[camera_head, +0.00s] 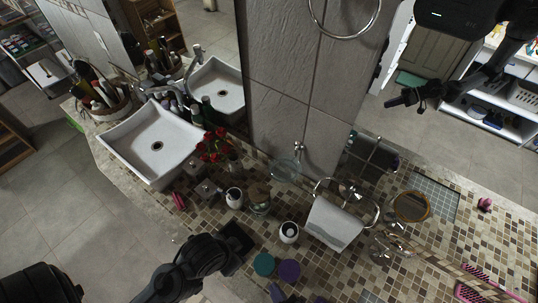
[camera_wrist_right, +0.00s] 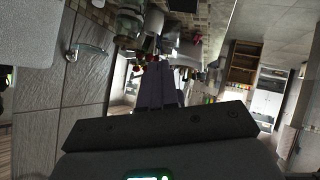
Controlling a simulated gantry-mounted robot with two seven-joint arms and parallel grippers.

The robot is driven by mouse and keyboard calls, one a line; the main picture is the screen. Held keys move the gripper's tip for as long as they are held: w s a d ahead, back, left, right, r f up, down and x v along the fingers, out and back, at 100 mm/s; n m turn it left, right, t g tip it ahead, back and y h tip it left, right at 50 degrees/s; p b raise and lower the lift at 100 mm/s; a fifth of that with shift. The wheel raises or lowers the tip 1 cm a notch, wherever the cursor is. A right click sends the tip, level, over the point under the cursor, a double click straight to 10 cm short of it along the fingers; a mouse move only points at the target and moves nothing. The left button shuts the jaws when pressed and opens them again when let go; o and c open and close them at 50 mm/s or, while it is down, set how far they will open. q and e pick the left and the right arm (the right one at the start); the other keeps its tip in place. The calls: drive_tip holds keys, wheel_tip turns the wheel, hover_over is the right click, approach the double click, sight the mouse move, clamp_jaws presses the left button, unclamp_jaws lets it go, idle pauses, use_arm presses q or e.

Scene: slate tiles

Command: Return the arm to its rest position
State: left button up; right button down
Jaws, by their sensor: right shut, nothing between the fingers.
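My right gripper (camera_head: 391,102) is at the upper right of the head view, in the air over the grey floor, beyond the counter's edge. Its dark purple fingers are shut with nothing between them. In the right wrist view the fingers (camera_wrist_right: 156,86) lie close together, pointing away from the camera. My left arm (camera_head: 190,265) comes in low at the lower left of the head view and reaches over the counter's near edge.
The mosaic counter (camera_head: 385,285) holds a white sink (camera_head: 128,155), red flowers (camera_head: 214,146), a towel stand (camera_head: 334,224), jars and a round wooden-rimmed item (camera_head: 411,207). A tiled pillar (camera_head: 300,80) stands mid-view. A white shelf unit (camera_head: 500,125) is near my right arm.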

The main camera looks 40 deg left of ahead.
drive_tip(key=d+r+m+h, duration=0.2)
drive_tip(key=d+m+h, duration=0.3)
drive_tip(key=d, duration=0.9)
drive_tip(key=d+r+m+g+h, duration=0.1)
drive_tip(key=d+m+h, duration=0.3)
drive_tip(key=d+m, duration=0.6)
drive_tip(key=d+r, duration=0.1)
drive_tip(key=d, duration=0.4)
drive_tip(key=shift+m+h, duration=0.4)
drive_tip(key=shift+w+r, duration=0.1)
drive_tip(key=shift+w, duration=0.05)
